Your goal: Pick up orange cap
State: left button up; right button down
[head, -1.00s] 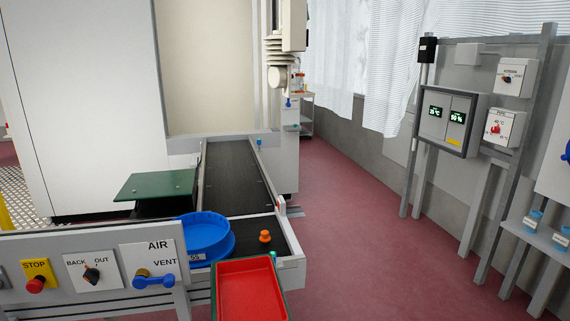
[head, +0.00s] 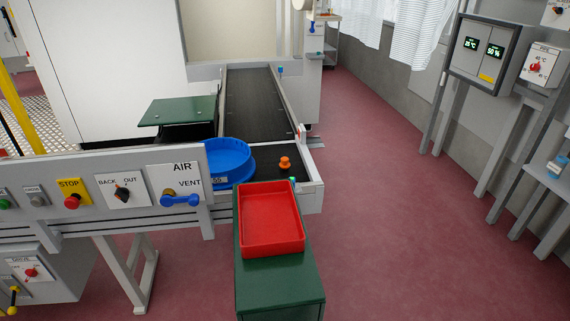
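The orange cap (head: 285,163) is small and knob-shaped. It sits on the dark conveyor belt (head: 262,108) near its front end, in the head view. It stands to the right of a blue round tub and just behind a red tray. Nothing covers it. Neither of my grippers shows in the head view.
The blue tub (head: 228,160) is on the belt's front left. The red tray (head: 270,222) rests on a green cabinet (head: 283,281) in front of the belt. A control panel (head: 125,190) with knobs and a blue valve handle (head: 180,201) stands left. Open red floor (head: 400,220) lies right.

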aim_at(284, 164)
jog(key=u, duration=0.55)
jog(key=i+l+u, duration=0.2)
jog(key=l+u, duration=0.3)
jog(key=i+l+u, duration=0.1)
jog(key=l+u, duration=0.85)
jog(key=l, duration=0.1)
